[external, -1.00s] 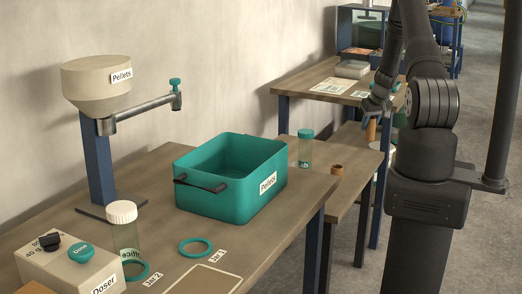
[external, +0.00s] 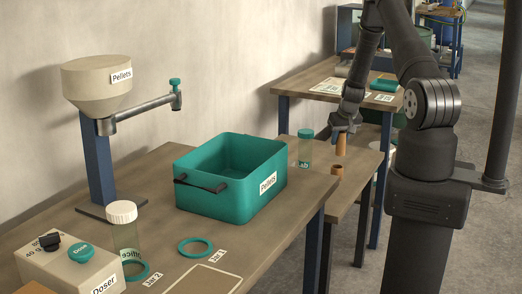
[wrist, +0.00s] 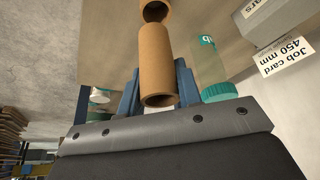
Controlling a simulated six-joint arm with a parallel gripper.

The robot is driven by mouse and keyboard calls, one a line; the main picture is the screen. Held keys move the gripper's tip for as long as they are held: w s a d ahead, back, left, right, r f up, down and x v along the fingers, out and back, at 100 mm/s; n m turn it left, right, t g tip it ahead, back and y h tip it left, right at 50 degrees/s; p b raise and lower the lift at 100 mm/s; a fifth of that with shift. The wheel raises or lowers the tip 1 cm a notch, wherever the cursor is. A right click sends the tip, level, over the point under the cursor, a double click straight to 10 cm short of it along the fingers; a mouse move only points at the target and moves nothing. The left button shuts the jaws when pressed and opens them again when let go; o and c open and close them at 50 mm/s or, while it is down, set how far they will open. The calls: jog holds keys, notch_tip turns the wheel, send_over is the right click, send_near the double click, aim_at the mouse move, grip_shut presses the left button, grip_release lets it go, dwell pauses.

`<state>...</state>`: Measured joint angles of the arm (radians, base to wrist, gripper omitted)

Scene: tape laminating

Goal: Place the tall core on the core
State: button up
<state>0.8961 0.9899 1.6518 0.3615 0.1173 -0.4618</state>
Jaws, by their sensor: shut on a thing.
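The tall core (external: 341,144) is an orange-brown hollow tube. My gripper (external: 343,128) is shut on it and holds it upright over the small bench beyond the teal bin. The core (external: 338,170) is a short tube of the same colour standing on that bench, just below the tall core's lower end. A small gap seems to show between them. In the wrist view, the tall core (wrist: 155,62) lies between my blue fingers (wrist: 158,85), and the core (wrist: 155,11) shows past its far end, partly cut off by the frame.
A teal-lidded jar (external: 305,149) stands close to the left of the cores; it also shows in the wrist view (wrist: 212,75). The teal Pellets bin (external: 230,190) is on the near table. A job card block (wrist: 275,22) shows in the wrist view's upper right.

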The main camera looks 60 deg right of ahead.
aim_at(338, 147)
jog(key=shift+w+f, duration=0.35)
jog(key=shift+f, duration=1.9)
jog(key=o, duration=0.9)
jog(key=shift+f, duration=0.15)
jog(key=shift+o, duration=0.2)
jog(key=shift+a+r, duration=0.1)
jog(key=shift+r, duration=0.35)
jog(key=v, duration=1.1)
jog(key=shift+s+a+r, duration=0.1)
jog(key=shift+s+r, duration=0.05)
